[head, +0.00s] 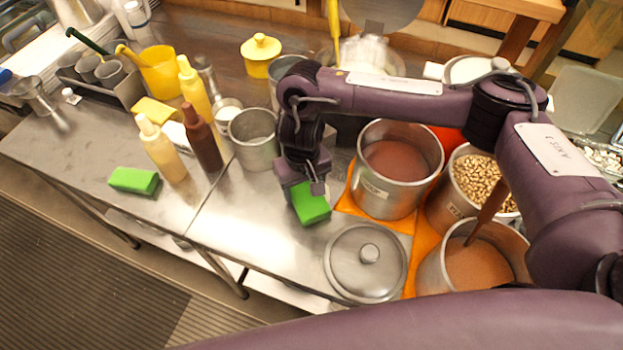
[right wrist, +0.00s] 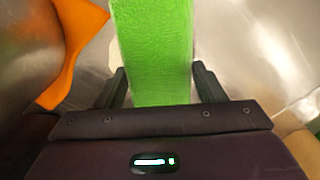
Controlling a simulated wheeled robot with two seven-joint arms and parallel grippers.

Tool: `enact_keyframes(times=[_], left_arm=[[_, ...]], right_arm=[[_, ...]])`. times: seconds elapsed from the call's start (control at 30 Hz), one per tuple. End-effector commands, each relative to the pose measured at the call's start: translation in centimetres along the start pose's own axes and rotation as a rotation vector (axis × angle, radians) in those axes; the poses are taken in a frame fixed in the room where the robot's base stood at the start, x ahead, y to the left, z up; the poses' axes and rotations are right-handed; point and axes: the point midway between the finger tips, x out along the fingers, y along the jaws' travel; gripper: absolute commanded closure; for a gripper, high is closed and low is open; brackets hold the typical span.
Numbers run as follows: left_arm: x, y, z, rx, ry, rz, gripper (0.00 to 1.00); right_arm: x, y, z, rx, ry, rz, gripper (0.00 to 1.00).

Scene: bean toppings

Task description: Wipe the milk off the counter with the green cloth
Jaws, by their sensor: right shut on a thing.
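A green cloth (head: 311,204), a thick block in shape, is in my right gripper (head: 306,186) above or on the steel counter, left of the large pots. In the right wrist view the same cloth (right wrist: 155,45) lies between the two fingers of the gripper (right wrist: 160,80), which are shut on it. I cannot tell whether its underside touches the counter. A second green block (head: 133,180) lies on the left part of the counter. I cannot make out the milk clearly; the cloth and gripper hide part of the surface. My left gripper is not in view.
Right of the cloth stand a pot of brown sauce (head: 396,165) and a steel lid (head: 366,262) near the front edge. A steel pot (head: 254,140), a brown bottle (head: 201,140) and a yellow bottle (head: 160,150) stand left. Bare counter (head: 235,205) lies between.

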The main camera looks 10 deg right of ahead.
Motion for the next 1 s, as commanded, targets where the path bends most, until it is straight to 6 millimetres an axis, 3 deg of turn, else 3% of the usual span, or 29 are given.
enact_keyframes(times=[1.0], left_arm=[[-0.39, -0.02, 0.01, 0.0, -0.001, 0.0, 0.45]], right_arm=[[0.42, -0.66, 0.02, 0.0, 0.0, 0.0, 0.58]])
